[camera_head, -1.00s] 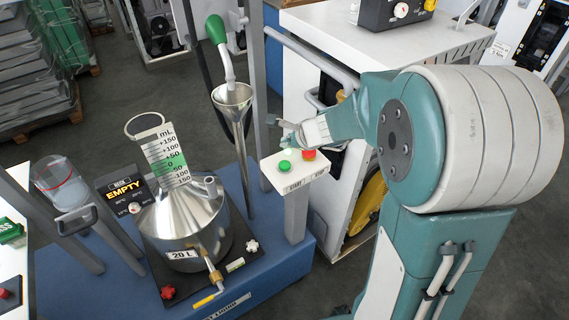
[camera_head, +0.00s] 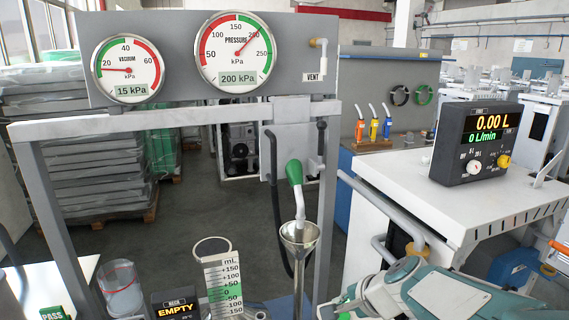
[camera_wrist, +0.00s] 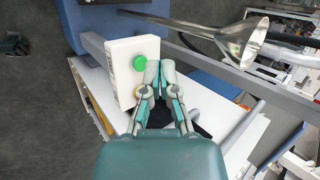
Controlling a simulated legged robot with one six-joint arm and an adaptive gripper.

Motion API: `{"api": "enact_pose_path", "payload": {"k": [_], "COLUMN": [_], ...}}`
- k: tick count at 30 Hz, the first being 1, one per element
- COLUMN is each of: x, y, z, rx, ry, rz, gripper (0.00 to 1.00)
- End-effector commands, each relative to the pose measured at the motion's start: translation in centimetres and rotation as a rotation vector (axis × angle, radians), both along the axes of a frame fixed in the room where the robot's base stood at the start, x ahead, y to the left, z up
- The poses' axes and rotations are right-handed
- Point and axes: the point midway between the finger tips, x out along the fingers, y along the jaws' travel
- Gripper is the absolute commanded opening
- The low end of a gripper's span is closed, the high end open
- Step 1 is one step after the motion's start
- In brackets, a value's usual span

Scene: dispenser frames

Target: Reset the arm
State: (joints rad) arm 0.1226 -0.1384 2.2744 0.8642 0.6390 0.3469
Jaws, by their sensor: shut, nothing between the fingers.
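My gripper (camera_wrist: 160,82) is shut and empty in the wrist view. Its fingertips are in front of a white button box (camera_wrist: 122,75) with a green button (camera_wrist: 139,62). A yellow-orange part shows beside the fingers, partly hidden. I cannot tell whether the fingertips touch the box. In the head view my arm (camera_head: 430,290) reaches in from the lower right, and the fingertips are too low in the picture to make out.
A metal funnel (camera_head: 300,236) stands under a green-handled nozzle (camera_head: 295,173), left of my arm. A white cabinet (camera_head: 425,195) carries a black flow display (camera_head: 476,142). A frame holds a vacuum gauge (camera_head: 128,68) and a pressure gauge (camera_head: 236,52). Grey floor shows behind the frame.

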Motion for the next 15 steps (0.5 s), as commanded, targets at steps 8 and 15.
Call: {"api": "enact_pose_path", "payload": {"k": [8,15], "x": [-9.1,-15.6], "y": [0.2,-2.2], "z": [2.8,3.5], "rx": [-0.41,-0.769], "ry": [-0.114,-0.153], "rz": [0.439,0.734], "gripper": [0.0,0.0]}}
